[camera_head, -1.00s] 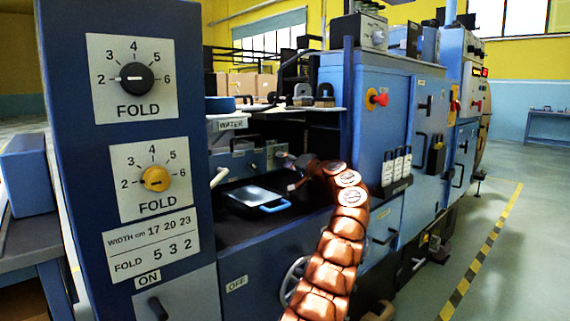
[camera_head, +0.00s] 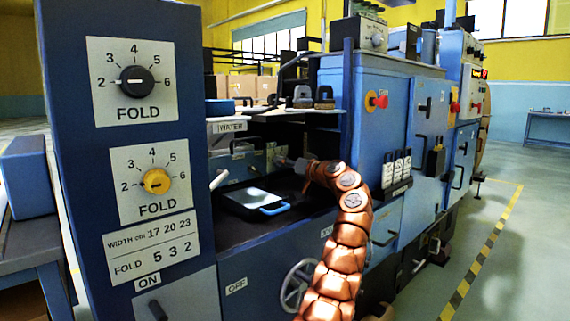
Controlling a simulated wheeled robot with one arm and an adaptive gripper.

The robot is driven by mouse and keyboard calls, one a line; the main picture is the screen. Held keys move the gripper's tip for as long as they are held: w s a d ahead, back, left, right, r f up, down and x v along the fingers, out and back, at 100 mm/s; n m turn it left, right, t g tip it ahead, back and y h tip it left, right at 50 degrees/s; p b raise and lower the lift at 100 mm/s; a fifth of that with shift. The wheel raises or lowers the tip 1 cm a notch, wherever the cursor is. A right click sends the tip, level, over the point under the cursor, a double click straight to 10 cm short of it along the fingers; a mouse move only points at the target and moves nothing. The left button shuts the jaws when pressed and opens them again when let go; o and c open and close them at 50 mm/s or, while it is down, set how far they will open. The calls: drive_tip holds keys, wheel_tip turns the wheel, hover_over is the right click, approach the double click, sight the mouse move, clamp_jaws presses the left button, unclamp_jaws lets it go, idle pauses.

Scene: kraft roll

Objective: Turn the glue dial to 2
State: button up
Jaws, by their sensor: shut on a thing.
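My copper-coloured segmented arm bends left into the dark recess of the blue machine. My gripper (camera_head: 283,163) is small and far off, shut at the grey-blue panel (camera_head: 240,168) at the back of the recess. It is shut on what appears to be the glue dial's knob there. The gripper and the distance hide the knob, its pointer and its numbers, so I cannot read its setting.
A black FOLD dial (camera_head: 135,81) and a yellow FOLD dial (camera_head: 156,181) are on the near blue panel. A tray with a blue handle (camera_head: 273,209) lies below my gripper. A WATER label (camera_head: 230,126) marks the shelf edge. A handwheel (camera_head: 298,286) is left of my arm.

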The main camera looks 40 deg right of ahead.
drive_tip(key=shift+w+a+r, duration=0.15)
drive_tip(key=o, duration=1.2)
drive_tip(key=shift+c, duration=0.2)
drive_tip(key=s, duration=1.2)
drive_tip(key=shift+d+f, duration=0.35)
drive_tip(key=shift+d, duration=0.05)
drive_tip(key=shift+a, duration=0.1)
